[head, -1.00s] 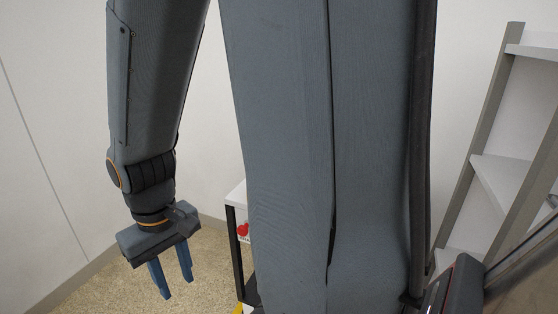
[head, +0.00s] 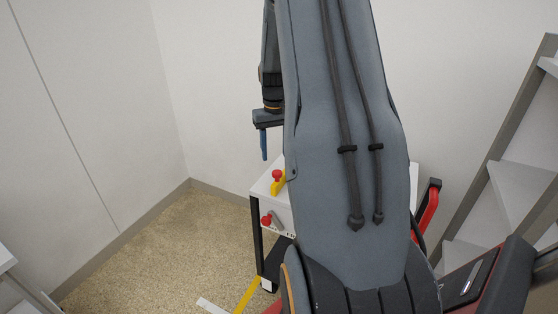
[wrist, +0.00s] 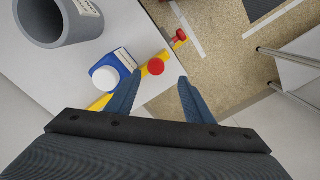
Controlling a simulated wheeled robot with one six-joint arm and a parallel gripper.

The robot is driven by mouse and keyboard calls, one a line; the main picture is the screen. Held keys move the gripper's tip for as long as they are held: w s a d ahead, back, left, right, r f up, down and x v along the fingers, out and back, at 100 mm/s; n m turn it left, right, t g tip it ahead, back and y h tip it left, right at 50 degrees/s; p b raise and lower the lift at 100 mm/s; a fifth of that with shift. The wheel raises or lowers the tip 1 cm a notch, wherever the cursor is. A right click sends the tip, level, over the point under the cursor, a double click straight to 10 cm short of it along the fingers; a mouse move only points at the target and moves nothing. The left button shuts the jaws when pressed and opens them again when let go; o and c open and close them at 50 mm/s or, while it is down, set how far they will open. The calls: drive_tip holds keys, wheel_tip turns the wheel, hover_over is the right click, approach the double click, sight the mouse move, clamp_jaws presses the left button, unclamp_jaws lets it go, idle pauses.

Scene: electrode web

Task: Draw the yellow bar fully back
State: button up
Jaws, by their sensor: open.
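The yellow bar (wrist: 165,54) lies along the edge of a white-topped bench in the wrist view, with a red knob (wrist: 156,66) on it. In the head view, a short piece of the yellow bar (head: 279,187) with its red knob (head: 277,174) shows left of my arm, which hides the rest. My gripper (head: 263,158) points down, open and empty, above and slightly left of the knob. In the wrist view, the knob appears between and just beyond the open fingertips of my gripper (wrist: 156,78). No contact shows.
A blue bottle with a white cap (wrist: 103,78) stands close beside the bar. A grey cylinder (wrist: 58,22) is on the bench (wrist: 55,75). A second red knob (head: 266,221) is on the bench's front. Grey shelving (head: 515,190) is at right; speckled floor (head: 170,240) is open at left.

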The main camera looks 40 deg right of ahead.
sight(277, 172)
drive_tip(key=shift+d+f, duration=0.1)
drive_tip(key=shift+d, duration=0.35)
drive_tip(key=shift+f, duration=0.4)
drive_tip(key=shift+f+p, duration=1.2)
drive_tip(key=shift+f, duration=2.2)
